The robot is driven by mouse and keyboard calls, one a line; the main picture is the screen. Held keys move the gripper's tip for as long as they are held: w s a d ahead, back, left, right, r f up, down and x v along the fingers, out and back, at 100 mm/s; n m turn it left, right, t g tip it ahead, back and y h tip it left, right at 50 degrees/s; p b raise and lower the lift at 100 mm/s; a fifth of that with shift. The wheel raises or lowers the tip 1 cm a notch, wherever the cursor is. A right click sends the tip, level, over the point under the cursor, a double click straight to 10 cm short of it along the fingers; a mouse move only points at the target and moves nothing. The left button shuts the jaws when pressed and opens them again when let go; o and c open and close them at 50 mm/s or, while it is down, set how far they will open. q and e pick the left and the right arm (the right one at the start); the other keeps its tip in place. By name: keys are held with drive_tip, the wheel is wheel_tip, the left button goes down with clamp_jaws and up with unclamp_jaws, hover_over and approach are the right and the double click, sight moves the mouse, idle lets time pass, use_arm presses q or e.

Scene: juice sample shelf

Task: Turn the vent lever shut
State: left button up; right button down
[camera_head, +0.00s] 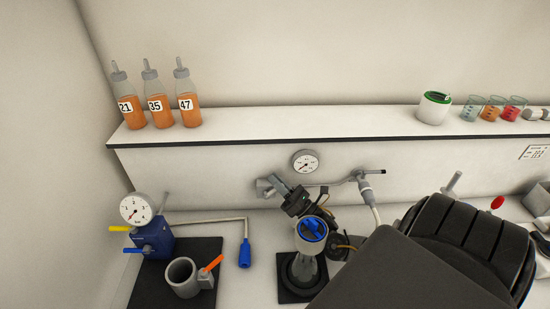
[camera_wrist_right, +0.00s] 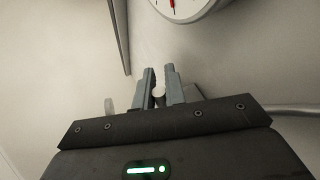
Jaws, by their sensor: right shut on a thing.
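My right gripper (camera_head: 268,187) is at the wall below the round gauge, at the left end of a thin grey pipe. In the right wrist view its two grey fingers (camera_wrist_right: 158,92) are shut on a small, pale, round-ended part, the vent lever (camera_wrist_right: 159,93) as far as I can tell. Most of the lever is hidden by the fingers, so its angle cannot be told. The wall gauge (camera_head: 305,162) is just above and right of the gripper, and its lower edge shows in the wrist view (camera_wrist_right: 185,8). My left gripper is not in view.
A shelf (camera_head: 270,121) runs above, with several numbered orange bottles (camera_head: 160,108) and a green-rimmed cup (camera_head: 434,108). A blue gauge block (camera_head: 153,240) with yellow and blue levers and a metal cup (camera_head: 182,277) stand at left. A hose valve (camera_head: 366,187) is to the right.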

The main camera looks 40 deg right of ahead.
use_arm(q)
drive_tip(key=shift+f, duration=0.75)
use_arm(e)
drive_tip(key=shift+s+d+f+m+t+h, duration=0.15)
drive_tip(key=shift+m+t+h, duration=0.15)
drive_tip(key=shift+m+h, duration=0.15)
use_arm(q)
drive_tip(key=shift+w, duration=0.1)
use_arm(e)
drive_tip(key=c, duration=1.7)
unclamp_jaws()
drive_tip(key=shift+y, duration=0.25)
drive_tip(key=shift+s+f, duration=0.25)
use_arm(q)
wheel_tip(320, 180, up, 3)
drive_tip(key=p, duration=0.2)
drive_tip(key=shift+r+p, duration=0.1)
drive_tip(key=shift+p, duration=0.2)
use_arm(e)
drive_tip(key=s, duration=0.4)
drive_tip(key=s+d, duration=0.1)
drive_tip(key=s, duration=0.3)
drive_tip(key=s+d, duration=0.1)
drive_tip(key=s, duration=0.3)
drive_tip(key=shift+d+f, duration=0.1)
drive_tip(key=shift+d, duration=0.05)
